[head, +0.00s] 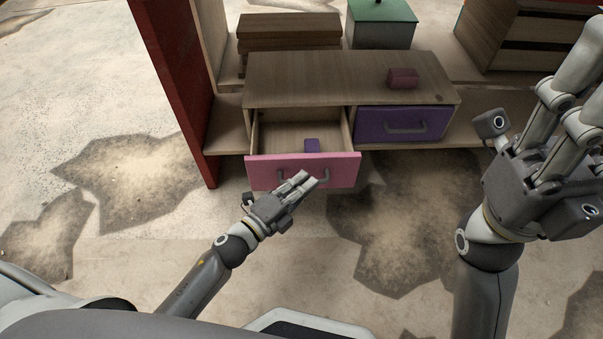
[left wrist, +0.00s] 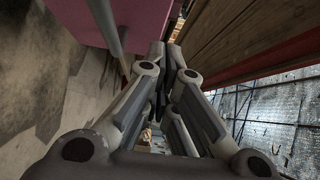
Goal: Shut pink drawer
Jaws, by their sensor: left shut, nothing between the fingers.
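The pink drawer (head: 261,173) is pulled out of the left side of a small wooden cabinet (head: 300,72), its inside showing. Its grey handle is partly hidden behind my left gripper (head: 309,179), which is shut and empty in front of the right half of the drawer front. I cannot tell whether it touches the front. In the left wrist view the shut fingers (left wrist: 165,62) lie beside the pink front (left wrist: 140,22) and the handle bar. My right gripper (head: 577,105) is open and empty, raised at the right.
A reddish block (head: 403,78) sits on the cabinet top. A red upright panel (head: 177,70) stands left. The floor in front is clear.

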